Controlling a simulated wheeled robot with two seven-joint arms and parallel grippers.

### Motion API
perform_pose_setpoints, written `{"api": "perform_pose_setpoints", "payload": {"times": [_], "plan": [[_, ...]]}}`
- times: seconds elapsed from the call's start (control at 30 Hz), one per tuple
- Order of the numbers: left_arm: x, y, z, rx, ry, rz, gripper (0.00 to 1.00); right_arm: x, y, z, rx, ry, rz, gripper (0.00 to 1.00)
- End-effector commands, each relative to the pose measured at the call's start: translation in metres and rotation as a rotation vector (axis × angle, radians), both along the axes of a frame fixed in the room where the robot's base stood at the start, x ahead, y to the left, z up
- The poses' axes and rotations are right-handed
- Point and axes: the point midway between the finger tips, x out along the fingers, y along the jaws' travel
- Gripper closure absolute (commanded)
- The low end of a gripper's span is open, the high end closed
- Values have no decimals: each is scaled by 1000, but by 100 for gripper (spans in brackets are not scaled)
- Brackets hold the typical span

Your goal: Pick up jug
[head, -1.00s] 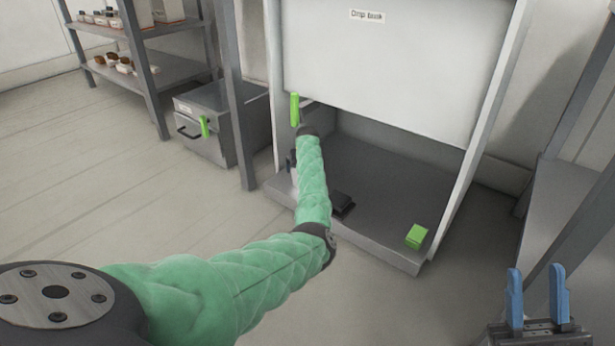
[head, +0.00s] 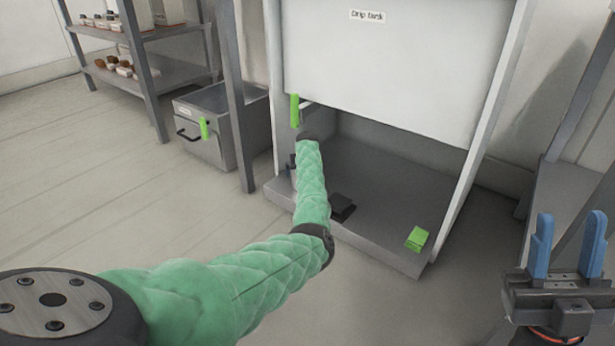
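I cannot make out a jug in the head view; a small pale patch beside my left forearm is too covered to identify. My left arm, in a green quilted sleeve, reaches into the open lower part of the drip tank (head: 385,75). Its gripper fingers do not show. My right gripper (head: 568,217) is at the lower right, its two blue fingers upright and apart, with nothing between them. It is well away from the tank.
A green block (head: 417,239) sits at the tank floor's front right. A dark flat piece (head: 342,207) lies beside my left forearm. A green handle (head: 295,110) is on the tank's left. A metal box (head: 218,120) and shelves (head: 170,72) stand left. Floor at left is clear.

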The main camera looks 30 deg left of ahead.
Motion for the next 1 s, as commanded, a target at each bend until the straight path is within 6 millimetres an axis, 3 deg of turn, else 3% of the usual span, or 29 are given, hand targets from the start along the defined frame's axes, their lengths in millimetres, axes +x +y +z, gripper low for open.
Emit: {"api": "perform_pose_setpoints", "payload": {"times": [0.03,0.37,0.83,0.9,1.0], "plan": [[0,0,0,0,0,0,0,0,0,-1,-3,3,0,64],[0,1,1,1,-1,0,65,1,-1,-5,-13,13,-4,64],[0,1,6,1,-1,0,66,2,-2,-5,-20,27,3,64],[0,1,9,1,-1,0,66,3,-3,-13,-36,52,6,64],[0,1,14,1,-1,0,66,2,-6,-42,-82,132,17,64]]}}
